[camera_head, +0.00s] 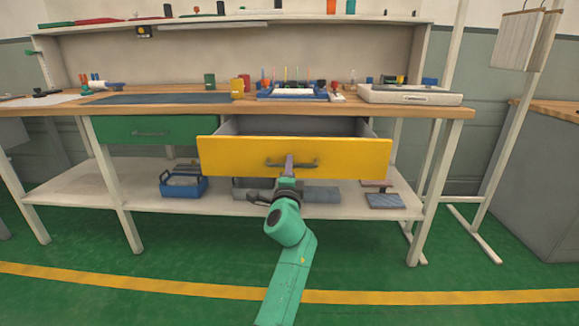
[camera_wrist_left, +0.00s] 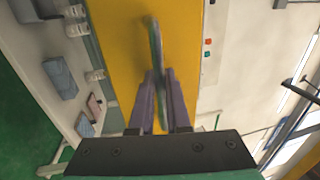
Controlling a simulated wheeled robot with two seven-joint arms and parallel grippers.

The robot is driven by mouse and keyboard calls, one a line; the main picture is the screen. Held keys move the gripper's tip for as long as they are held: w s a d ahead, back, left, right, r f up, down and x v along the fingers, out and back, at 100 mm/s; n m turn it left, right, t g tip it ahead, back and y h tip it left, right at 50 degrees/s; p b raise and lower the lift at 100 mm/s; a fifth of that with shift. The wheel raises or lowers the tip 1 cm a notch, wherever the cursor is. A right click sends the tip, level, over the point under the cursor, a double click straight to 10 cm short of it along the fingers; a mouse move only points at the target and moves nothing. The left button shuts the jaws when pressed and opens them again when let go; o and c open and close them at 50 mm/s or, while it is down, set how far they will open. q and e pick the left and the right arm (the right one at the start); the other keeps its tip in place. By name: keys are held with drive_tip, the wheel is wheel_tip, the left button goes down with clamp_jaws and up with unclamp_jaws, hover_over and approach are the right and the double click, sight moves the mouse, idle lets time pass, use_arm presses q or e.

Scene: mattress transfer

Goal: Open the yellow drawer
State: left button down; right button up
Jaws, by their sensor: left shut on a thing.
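The yellow drawer (camera_head: 235,157) sits under the workbench top in the head view and is pulled out, with part of its grey inside showing behind the front. Its dark bar handle (camera_head: 305,164) is at the middle of the front. My left gripper (camera_head: 289,163) is at the handle and shut on it. In the left wrist view the yellow front (camera_wrist_left: 121,50) fills the middle, and the handle (camera_wrist_left: 154,40) runs between the two purple fingers of my left gripper (camera_wrist_left: 160,75). My right gripper is not in view.
A closed green drawer (camera_head: 165,131) is left of the yellow one. The wooden bench top (camera_head: 400,109) holds tools, cans and a tray. The lower shelf (camera_head: 140,193) carries a blue crate (camera_head: 184,186) and grey boxes. Green floor in front is clear.

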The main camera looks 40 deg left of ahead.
use_arm(q)
drive_tip(key=shift+s+d, duration=0.1)
drive_tip(key=shift+s, duration=0.15)
drive_tip(key=c, duration=1.2)
unclamp_jaws()
drive_tip(key=shift+o, duration=0.2)
